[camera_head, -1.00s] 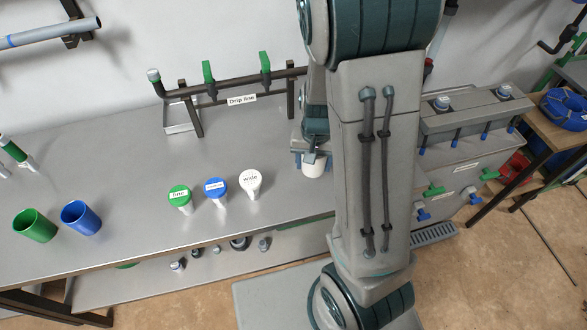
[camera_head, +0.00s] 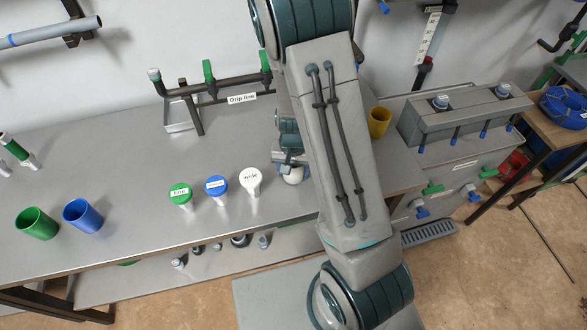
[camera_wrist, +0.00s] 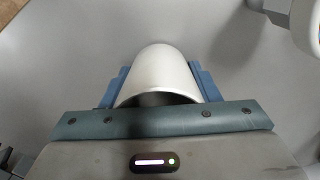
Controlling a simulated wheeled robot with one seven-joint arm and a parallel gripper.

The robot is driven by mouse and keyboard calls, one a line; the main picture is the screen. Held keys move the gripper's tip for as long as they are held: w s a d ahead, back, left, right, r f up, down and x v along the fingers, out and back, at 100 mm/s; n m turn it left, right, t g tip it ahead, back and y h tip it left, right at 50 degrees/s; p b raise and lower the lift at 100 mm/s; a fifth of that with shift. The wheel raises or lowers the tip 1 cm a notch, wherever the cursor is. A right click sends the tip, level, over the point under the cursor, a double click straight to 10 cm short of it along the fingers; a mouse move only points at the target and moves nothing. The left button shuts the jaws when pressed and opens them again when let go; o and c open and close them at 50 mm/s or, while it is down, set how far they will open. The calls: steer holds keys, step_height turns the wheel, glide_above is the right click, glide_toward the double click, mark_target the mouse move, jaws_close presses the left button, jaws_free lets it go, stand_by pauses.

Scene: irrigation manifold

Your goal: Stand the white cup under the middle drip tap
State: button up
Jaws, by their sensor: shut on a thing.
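The white cup (camera_wrist: 162,72) sits between the two blue fingers of my gripper (camera_wrist: 160,85) in the wrist view, and the gripper is shut on it. In the head view a small part of the white cup (camera_head: 292,176) shows below my gripper (camera_head: 288,160), just right of the white-capped piece; whether it touches the bench cannot be told. The drip line (camera_head: 225,86) stands at the back of the bench with its label (camera_head: 242,98). Two green-handled taps show, the left one (camera_head: 208,72) and another (camera_head: 265,65); my arm hides the line's right part.
Green (camera_head: 180,193), blue (camera_head: 215,186) and white (camera_head: 250,180) capped pieces stand left of my gripper. A green cup (camera_head: 37,224) and a blue cup (camera_head: 84,217) stand at left. A yellow cup (camera_head: 379,122) stands right of my arm. Bench between capped pieces and drip line is clear.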

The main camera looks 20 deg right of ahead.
steer(key=shift+f, duration=0.2)
steer(key=o, duration=1)
steer(key=shift+c, duration=0.2)
steer(key=shift+r, duration=0.1)
